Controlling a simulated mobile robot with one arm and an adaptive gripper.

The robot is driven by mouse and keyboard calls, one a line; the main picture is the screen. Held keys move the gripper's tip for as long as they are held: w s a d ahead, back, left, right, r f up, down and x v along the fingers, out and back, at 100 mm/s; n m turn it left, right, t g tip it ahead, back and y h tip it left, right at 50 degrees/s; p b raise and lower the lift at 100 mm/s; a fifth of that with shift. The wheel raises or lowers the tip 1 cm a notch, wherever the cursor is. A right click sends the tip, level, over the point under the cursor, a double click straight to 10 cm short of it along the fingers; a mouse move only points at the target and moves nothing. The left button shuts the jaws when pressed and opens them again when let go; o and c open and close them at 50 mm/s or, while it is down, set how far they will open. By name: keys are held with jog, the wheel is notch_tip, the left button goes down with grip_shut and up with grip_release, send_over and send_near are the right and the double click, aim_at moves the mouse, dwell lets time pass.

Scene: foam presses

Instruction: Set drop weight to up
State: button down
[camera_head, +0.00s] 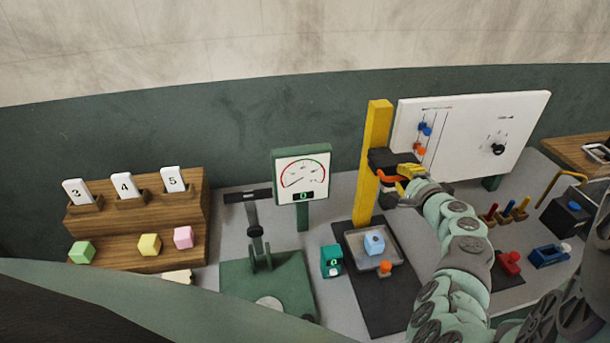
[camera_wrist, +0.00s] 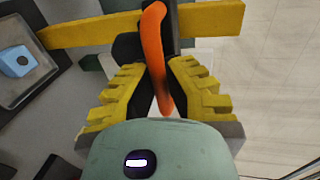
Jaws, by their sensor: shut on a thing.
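The drop weight (camera_head: 381,160) is a dark block on a yellow column (camera_head: 376,125) in the head view. My arm comes up from the lower right. A light blue foam cube (camera_head: 374,239) lies in the grey tray (camera_head: 394,258) at the column's foot.
A gauge (camera_head: 302,176) and a green lever press (camera_head: 265,280) stand left of the column. A white panel (camera_head: 470,125) stands behind my gripper. Wooden steps (camera_head: 140,225) with foam cubes are far left. A teal counter (camera_head: 331,261) is beside the tray.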

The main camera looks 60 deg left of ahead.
jog(key=shift+w+a+r, duration=0.1)
jog(key=shift+r, duration=0.4)
jog(key=c, duration=1.3)
grip_release()
jog(key=o, duration=0.3)
jog(key=shift+f, duration=0.15)
jog(key=v, duration=1.2)
jog(key=shift+f, duration=0.15)
